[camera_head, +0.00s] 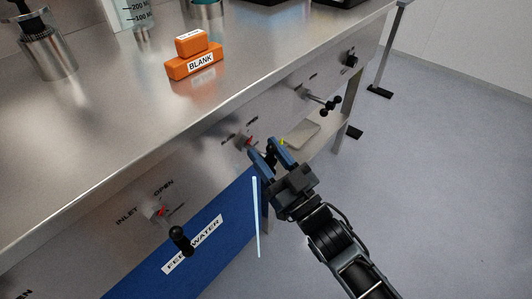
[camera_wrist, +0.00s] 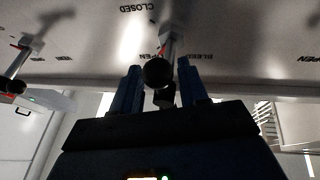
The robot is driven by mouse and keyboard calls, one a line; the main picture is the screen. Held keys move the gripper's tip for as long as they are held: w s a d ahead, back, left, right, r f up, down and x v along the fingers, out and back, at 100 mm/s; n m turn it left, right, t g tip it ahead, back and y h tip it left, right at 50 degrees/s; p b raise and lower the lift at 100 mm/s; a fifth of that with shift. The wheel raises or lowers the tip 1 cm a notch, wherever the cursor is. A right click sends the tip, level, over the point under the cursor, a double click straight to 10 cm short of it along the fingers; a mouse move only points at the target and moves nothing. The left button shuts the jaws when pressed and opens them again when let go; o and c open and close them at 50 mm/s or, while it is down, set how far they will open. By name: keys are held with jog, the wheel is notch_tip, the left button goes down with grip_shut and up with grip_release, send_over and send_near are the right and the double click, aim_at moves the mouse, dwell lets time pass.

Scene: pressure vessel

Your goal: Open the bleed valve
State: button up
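The bleed valve is on the steel front panel under the bench top. Its red-marked hub (camera_head: 249,140) shows just beyond my fingertips in the head view; its handle is mostly hidden there. In the wrist view its metal stem (camera_wrist: 172,25) ends in a black ball knob (camera_wrist: 157,72), beside the upside-down word BLEED. My gripper (camera_head: 268,153) has its two blue fingers apart. In the wrist view the knob shows between the fingers (camera_wrist: 160,85). I cannot tell whether either finger touches it.
A similar inlet valve with a black knob (camera_head: 181,240) is to the left, and another valve handle (camera_head: 327,104) is to the right. Orange BLANK blocks (camera_head: 194,64) and a metal cylinder (camera_head: 47,58) stand on the bench. The floor at right is clear.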

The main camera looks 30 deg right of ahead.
jog(key=shift+a+r, duration=0.1)
dwell(0.4)
jog(key=a+v, duration=0.1)
jog(key=v, duration=0.6)
jog(key=shift+s+d, duration=0.4)
jog(key=shift+d, duration=0.15)
jog(key=s+a+r+m+g+h, duration=0.1)
jog(key=s+r+g, duration=0.25)
jog(key=s, duration=1.05)
jog(key=s+r+m+g+h, duration=0.15)
jog(key=s+g, duration=0.25)
jog(key=s, duration=0.9)
notch_tip(320, 180, up, 15)
jog(key=p, duration=1.4)
jog(key=shift+n+p, duration=0.4)
jog(key=shift+n, duration=0.05)
jog(key=shift+s+a+f, duration=0.1)
jog(key=shift+s+a, duration=0.05)
